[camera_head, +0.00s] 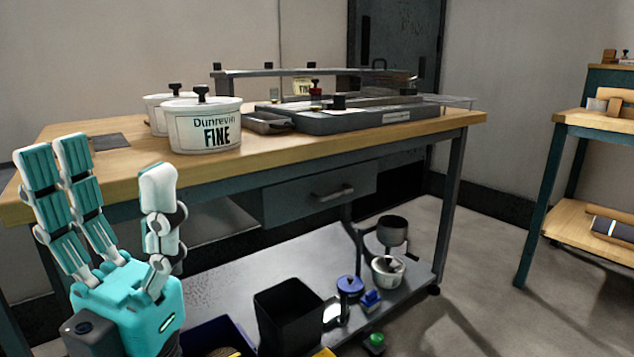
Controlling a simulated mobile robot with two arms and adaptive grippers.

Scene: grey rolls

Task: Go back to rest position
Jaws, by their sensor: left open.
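My left gripper (106,165) is at the lower left, a teal and white hand with its fingers pointing up. Two fingers stand on the left and one on the right, with a wide empty gap between them. It is open and holds nothing. It is in front of the workbench (280,172), overlapping its front left edge in the picture; whether it touches the bench I cannot tell. My right gripper is not in view.
White lidded pots, the front one labelled FINE (205,125), stand on the bench beside a flat grey apparatus (350,118). A black bin (288,312) and small containers (388,270) are on the lower shelf. A wooden rack (590,120) stands at right, with clear floor before it.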

